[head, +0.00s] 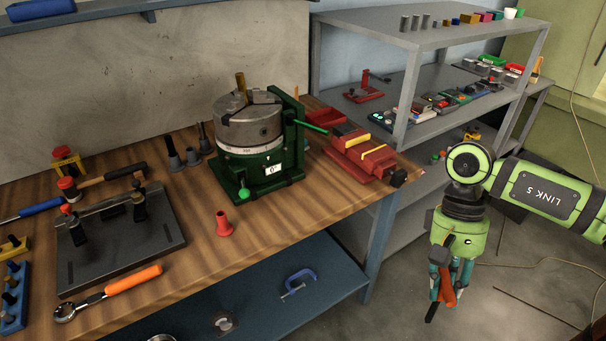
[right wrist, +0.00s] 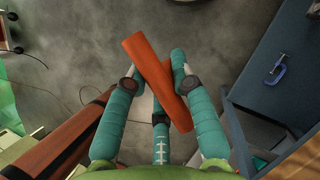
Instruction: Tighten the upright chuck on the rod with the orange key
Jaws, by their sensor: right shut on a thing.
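The upright chuck (head: 250,128) is a grey metal cylinder on a green base, standing on the wooden bench. A brass rod (head: 240,84) stands upright in the top of the chuck. My right gripper (head: 442,286) hangs in front of the bench's right end, over the floor, well apart from the chuck. It is shut on an orange bar-like thing, which looks like the orange key (head: 448,291). In the right wrist view the orange key (right wrist: 150,75) lies slantwise between the teal fingers; its far end is unclear. My left gripper is not in view.
A red vise (head: 362,152) sits right of the chuck. A red bushing (head: 222,223) stands in front of it. An orange-handled ratchet (head: 110,292) lies by a dark fixture plate (head: 125,240). Grey shelves (head: 440,60) stand behind.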

